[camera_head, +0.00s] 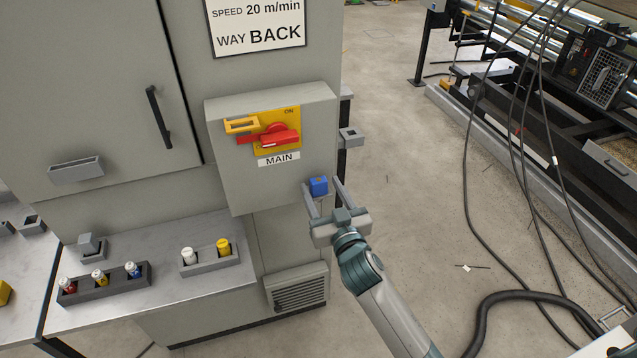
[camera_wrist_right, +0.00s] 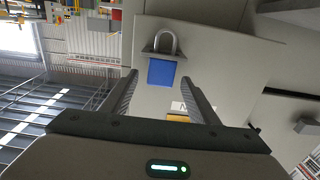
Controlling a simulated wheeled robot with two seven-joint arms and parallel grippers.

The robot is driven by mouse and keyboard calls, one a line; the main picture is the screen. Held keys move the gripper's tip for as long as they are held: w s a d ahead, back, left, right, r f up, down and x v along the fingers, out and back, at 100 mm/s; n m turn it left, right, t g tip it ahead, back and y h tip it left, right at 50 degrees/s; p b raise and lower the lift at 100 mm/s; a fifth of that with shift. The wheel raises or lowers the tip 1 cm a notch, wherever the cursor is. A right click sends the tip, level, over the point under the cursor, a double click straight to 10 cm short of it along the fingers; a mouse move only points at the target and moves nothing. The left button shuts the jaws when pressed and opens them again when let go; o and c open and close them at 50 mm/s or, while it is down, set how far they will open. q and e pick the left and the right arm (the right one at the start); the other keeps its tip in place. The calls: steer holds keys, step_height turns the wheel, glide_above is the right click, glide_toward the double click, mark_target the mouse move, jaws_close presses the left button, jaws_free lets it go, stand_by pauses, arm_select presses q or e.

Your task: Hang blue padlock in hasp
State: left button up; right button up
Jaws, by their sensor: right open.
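The blue padlock (camera_head: 318,186) sits at the lower right corner of the grey switch box (camera_head: 233,178). In the right wrist view the padlock (camera_wrist_right: 161,73) shows its blue body and grey shackle (camera_wrist_right: 166,42), beside a small grey bracket. My right gripper (camera_head: 321,185) is open, its fingers to either side of the padlock's body; it also shows in the wrist view (camera_wrist_right: 160,80). I cannot tell whether they touch it. On the box front are a red switch handle (camera_head: 281,138) on a yellow plate and a yellow slotted bracket (camera_head: 241,125), which may be the hasp. My left gripper is not in view.
A cabinet door with a black handle (camera_head: 158,117) is at the left. Below it, a bench (camera_head: 180,285) carries holders with small coloured items (camera_head: 223,247). Black cables (camera_head: 467,190) hang at the right near a machine.

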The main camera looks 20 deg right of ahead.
steer(key=shift+w, duration=0.6)
steer(key=c, duration=1.2)
steer(key=shift+r, duration=0.6)
steer(key=r, duration=0.1)
steer(key=r+b, duration=0.1)
steer(key=r, duration=0.1)
steer(key=shift+s+d, duration=0.25)
steer(key=shift+s, duration=0.1)
steer(key=s+d+r+b, duration=0.2)
steer(key=s+d+r, duration=0.4)
steer(key=s+d, duration=0.1)
steer(key=shift+s+d+r, duration=0.25)
steer(key=shift+s+r, duration=0.15)
steer(key=shift+s, duration=0.05)
